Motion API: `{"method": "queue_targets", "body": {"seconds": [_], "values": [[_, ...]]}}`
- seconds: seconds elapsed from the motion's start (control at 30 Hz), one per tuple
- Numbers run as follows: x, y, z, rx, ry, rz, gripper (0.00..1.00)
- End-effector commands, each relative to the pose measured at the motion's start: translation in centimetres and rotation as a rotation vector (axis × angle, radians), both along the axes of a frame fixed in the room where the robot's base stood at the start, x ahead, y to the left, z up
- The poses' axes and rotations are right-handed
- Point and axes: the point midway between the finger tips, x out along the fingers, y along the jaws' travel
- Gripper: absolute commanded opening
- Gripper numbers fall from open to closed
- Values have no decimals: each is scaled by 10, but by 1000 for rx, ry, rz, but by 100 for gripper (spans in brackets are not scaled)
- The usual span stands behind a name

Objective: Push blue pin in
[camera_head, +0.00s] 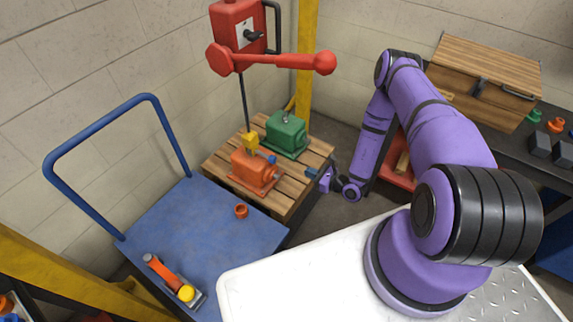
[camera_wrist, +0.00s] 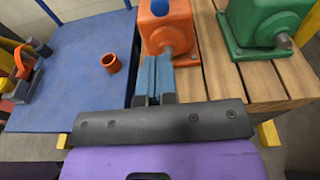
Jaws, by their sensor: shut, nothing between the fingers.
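The blue pin (camera_head: 272,159) sticks out at the upper right of the orange motor (camera_head: 256,175), which stands on a wooden pallet. In the wrist view the blue pin (camera_wrist: 159,7) shows as a blue round end on the orange motor (camera_wrist: 163,32), cut by the top edge. My gripper (camera_head: 311,172) is just right of the motor, apart from the pin. In the wrist view my gripper (camera_wrist: 156,62) has its blue fingers together and empty, pointing at the motor near its grey shaft. How deep the pin sits is not clear.
A yellow hook (camera_head: 250,143) hangs on a cable from the red hoist (camera_head: 238,28), at the orange motor's top. A green motor (camera_head: 287,135) stands behind on the pallet (camera_head: 226,160). A blue cart (camera_head: 165,232) at left carries an orange ring (camera_head: 241,211).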

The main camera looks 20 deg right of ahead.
Motion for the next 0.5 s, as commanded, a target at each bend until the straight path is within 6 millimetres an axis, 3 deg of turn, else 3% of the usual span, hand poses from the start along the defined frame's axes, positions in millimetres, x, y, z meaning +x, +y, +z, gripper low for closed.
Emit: {"method": "queue_targets", "body": {"seconds": [0.17,0.5], "values": [[14,11,-3,0,-1,3,0],[62,49,-13,0,-2,4,0]]}}
